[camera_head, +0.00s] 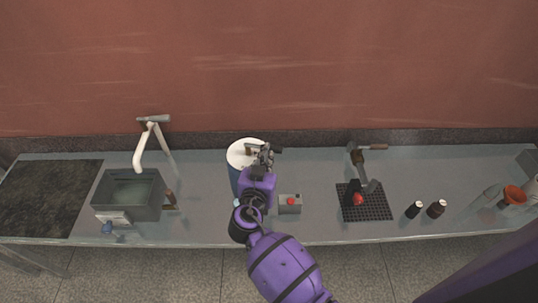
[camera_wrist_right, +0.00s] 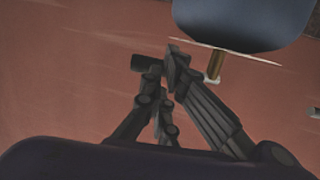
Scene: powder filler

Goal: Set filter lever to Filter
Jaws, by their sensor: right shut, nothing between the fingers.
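My right gripper (camera_head: 264,154) is at the white-topped, dark blue container (camera_head: 238,153) on the bench. Its fingers are shut with nothing between them. A small dark handle (camera_head: 278,150) sticks out just right of the fingertips; I take it to be the filter lever, but its setting cannot be read. In the wrist view the shut fingers (camera_wrist_right: 172,62) are beside a dark handle end (camera_wrist_right: 144,62); whether they touch it I cannot tell. A smooth dark body (camera_wrist_right: 243,22) and a brass-coloured rod (camera_wrist_right: 215,66) show beyond. My left gripper is not in view.
A grey box with a red button (camera_head: 290,203) is right of my arm. A sink (camera_head: 127,212) and white tap (camera_head: 143,150) are left. A black grid (camera_head: 374,210), dark bottles (camera_head: 414,210) and clear vessels stand right. The bench's front edge runs below.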

